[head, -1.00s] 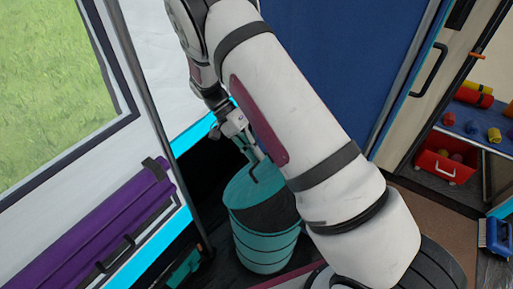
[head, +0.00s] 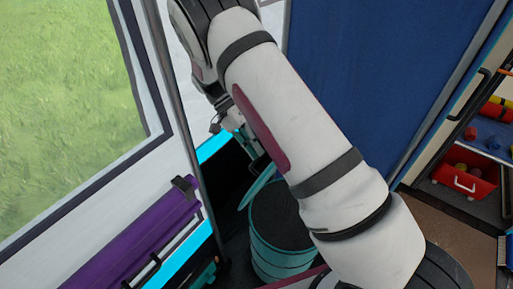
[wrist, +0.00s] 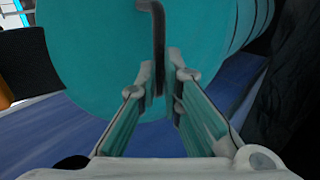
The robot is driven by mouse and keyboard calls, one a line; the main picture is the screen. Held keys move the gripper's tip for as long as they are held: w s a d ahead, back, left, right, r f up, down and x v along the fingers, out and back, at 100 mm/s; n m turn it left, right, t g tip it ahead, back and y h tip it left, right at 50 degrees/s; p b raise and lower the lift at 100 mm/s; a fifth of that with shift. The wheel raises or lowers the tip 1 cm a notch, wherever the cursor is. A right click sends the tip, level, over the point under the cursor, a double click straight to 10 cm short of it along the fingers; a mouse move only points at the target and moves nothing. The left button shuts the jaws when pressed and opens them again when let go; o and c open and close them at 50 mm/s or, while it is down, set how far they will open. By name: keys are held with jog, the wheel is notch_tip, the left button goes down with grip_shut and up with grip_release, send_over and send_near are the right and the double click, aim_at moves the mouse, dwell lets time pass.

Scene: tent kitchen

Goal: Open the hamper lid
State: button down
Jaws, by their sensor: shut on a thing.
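The hamper (head: 284,262) is a teal ribbed bin low in the middle of the head view. Its lid (head: 258,184) is tilted steeply up, and the dark opening shows beside it. My arm hides part of the rim. In the wrist view the lid (wrist: 95,55) fills the upper middle as a teal disc, with a dark handle (wrist: 158,35) running down it. My gripper (wrist: 167,78) is shut on the handle, its two fingertips on either side of it. In the head view my gripper is mostly hidden behind my arm.
A blue panel (head: 360,80) is behind my arm. A red bin (head: 463,178) sits on a shelf at the right. Brown floor (head: 440,225) shows at lower right.

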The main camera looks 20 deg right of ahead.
jog(key=shift+s+a+f, duration=0.1)
jog(key=shift+a+f, duration=0.15)
jog(key=shift+f, duration=0.8)
jog(key=c, duration=1.7)
grip_release()
jog(key=shift+f, duration=0.15)
jog(key=shift+r, duration=0.2)
jog(key=r, duration=1)
jog(key=shift+w+d+r, duration=0.1)
jog(key=shift+w+d, duration=0.1)
